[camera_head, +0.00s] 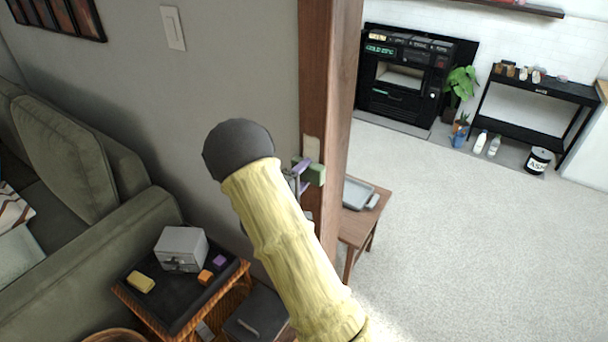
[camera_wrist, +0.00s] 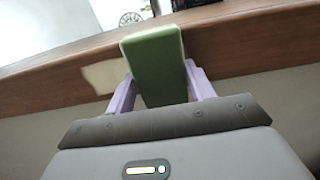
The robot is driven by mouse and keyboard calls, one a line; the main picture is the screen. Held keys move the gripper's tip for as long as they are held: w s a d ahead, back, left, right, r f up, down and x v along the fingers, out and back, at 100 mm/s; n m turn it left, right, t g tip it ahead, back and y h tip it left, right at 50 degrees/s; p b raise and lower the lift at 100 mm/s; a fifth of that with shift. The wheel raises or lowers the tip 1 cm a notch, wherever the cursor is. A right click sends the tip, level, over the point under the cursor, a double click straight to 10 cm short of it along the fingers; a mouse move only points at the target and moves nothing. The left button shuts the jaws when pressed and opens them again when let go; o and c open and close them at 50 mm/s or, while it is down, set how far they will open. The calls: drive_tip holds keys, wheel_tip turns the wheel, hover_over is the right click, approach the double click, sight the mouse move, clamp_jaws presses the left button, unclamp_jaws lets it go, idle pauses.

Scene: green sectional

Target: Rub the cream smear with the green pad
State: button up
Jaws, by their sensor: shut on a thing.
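The green pad (camera_wrist: 158,68) is held between the purple fingers of my gripper (camera_wrist: 160,92) in the wrist view. In the head view, my gripper (camera_head: 302,180) is partly hidden behind my arm, and the green pad (camera_head: 316,174) sticks out at its right against the wooden post. The cream smear (camera_wrist: 104,77) is a pale patch on the brown wood, left of the pad in the wrist view. In the head view the smear (camera_head: 311,148) shows just above the pad. I cannot tell whether the pad touches the wood.
A side table (camera_head: 162,318) with a small grey box (camera_head: 182,250), a yellow block and other small blocks stands at lower left, beside the green sofa (camera_head: 75,170). A wooden stool (camera_head: 352,234) with a grey tray stands right of the post. The carpet (camera_head: 450,240) beyond is largely clear.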

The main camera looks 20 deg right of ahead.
sight(312, 135)
drive_tip(key=shift+d+r+p, duration=0.15)
drive_tip(key=shift+r+p, duration=1.65)
drive_tip(key=shift+w+r+p, duration=0.1)
drive_tip(key=shift+r+p, duration=1.8)
drive_tip(key=shift+r+p, duration=1.75)
drive_tip(key=shift+p, duration=0.05)
